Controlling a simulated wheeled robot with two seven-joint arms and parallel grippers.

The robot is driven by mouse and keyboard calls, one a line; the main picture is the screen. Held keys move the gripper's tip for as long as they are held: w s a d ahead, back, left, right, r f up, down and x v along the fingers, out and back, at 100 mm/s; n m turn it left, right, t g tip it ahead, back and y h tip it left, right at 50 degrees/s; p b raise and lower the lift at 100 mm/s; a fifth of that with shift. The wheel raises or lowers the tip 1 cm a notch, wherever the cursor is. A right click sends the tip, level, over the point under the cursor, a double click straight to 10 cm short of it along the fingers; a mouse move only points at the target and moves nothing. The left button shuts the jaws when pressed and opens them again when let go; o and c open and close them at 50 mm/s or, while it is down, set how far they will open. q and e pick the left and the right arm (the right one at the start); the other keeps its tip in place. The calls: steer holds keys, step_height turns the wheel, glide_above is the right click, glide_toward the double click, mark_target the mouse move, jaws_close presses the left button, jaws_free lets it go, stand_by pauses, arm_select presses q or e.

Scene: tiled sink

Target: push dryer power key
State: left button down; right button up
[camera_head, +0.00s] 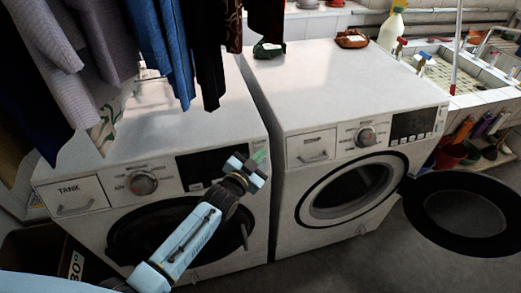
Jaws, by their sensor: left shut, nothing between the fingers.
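Two white front-loading machines stand side by side. The left machine (90,222) has a drawer marked TANK, a round dial (143,183) and a dark display panel (195,168). Its round dark door is closed and partly hidden by my left arm. My left gripper (258,162) is shut and empty, in front of the right end of this panel. It covers part of that panel, and I cannot make out a power key there. The right machine (330,95) has its own dial (366,137) and display with keys (412,124). My right gripper does not show.
Clothes (150,45) hang at the upper left over the left machine. A tiled sink (450,75) and a bottle (391,30) are at the upper right.

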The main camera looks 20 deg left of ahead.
arm_select(q)
steer(key=shift+w+a+f, duration=0.1)
steer(key=shift+w, duration=0.1)
steer(key=shift+w+a, duration=0.1)
stand_by(0.4)
steer(key=shift+s+d+p, duration=0.3)
steer(key=shift+s+p, duration=0.1)
steer(key=shift+s, duration=0.05)
steer(key=shift+d, duration=0.1)
steer(key=s+d+p, duration=0.1)
steer(key=s+d+r+p, duration=0.1)
steer(key=s+p, duration=0.1)
steer(key=s+d+r+p, duration=0.1)
steer(key=shift+s+r+p, duration=0.1)
steer(key=shift+s+p, duration=0.2)
steer(key=shift+s, duration=0.05)
stand_by(0.3)
